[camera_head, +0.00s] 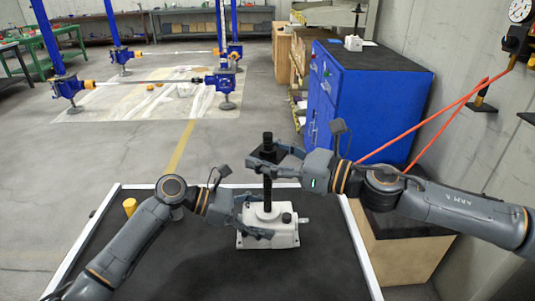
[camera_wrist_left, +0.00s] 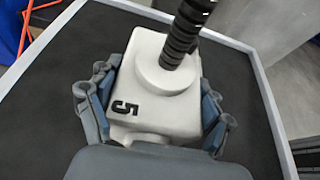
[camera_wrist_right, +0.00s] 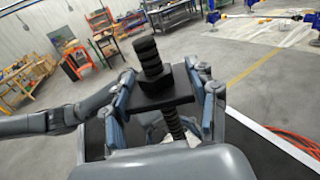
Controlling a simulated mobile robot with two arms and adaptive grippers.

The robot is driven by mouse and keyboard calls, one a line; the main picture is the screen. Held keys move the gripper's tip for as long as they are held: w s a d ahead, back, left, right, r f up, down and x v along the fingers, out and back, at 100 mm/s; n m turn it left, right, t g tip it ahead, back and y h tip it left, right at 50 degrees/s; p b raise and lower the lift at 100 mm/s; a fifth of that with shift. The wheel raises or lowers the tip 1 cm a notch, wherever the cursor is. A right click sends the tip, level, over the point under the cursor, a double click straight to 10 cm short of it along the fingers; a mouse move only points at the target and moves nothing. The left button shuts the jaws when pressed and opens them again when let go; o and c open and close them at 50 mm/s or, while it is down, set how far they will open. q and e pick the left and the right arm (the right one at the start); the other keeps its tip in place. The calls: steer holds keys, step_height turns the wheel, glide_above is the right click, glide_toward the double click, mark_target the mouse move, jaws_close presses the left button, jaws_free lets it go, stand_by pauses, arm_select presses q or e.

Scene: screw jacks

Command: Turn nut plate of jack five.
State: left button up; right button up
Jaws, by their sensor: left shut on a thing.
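Jack five (camera_head: 285,237) is a pale grey box with a black threaded screw standing upright, on a dark-topped table. In the left wrist view its body (camera_wrist_left: 165,60) bears a black "5". My left gripper (camera_head: 266,218) is shut on this body, one finger on each side. The black nut plate (camera_wrist_right: 165,97) sits high on the screw, with the screw's top (camera_wrist_right: 149,57) rising above it. My right gripper (camera_head: 262,163) is level with the plate. Its fingers stand open on opposite sides of the plate, close to its edges; contact is unclear.
The table (camera_head: 323,270) has a pale raised rim. A yellow cylinder (camera_head: 130,207) stands near its left edge. A blue cabinet (camera_head: 375,95) stands behind to the right.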

steer(key=c, duration=0.3)
steer(key=shift+m+t+h, duration=0.4)
steer(key=shift+t, duration=0.1)
steer(key=m+t+h, duration=0.3)
steer(key=t, duration=0.1)
steer(key=shift+a+r, duration=0.1)
steer(key=m+t+h, duration=0.2)
steer(key=m+h, duration=0.1)
steer(key=h, duration=0.1)
steer(key=m+t+h, duration=0.1)
steer(key=m+h, duration=0.1)
steer(key=h, duration=0.2)
steer(key=shift+m+t, duration=0.4)
steer(key=m+h, duration=0.2)
steer(key=h, duration=0.2)
steer(key=m+h, duration=0.3)
steer(key=h, duration=0.1)
steer(key=shift+a+m+g+h, duration=0.2)
steer(key=shift+m+g+h, duration=0.2)
steer(key=shift+m+h, duration=0.7)
steer(key=shift+w+d+m+g+h, duration=0.15)
steer(key=shift+m+g+h, duration=0.6)
steer(key=shift+h, duration=0.55)
steer(key=shift+s+d+m+g+h, duration=0.1)
steer(key=shift+m+g+h, duration=0.65)
steer(key=shift+h, duration=0.55)
steer(key=shift+m, duration=0.3)
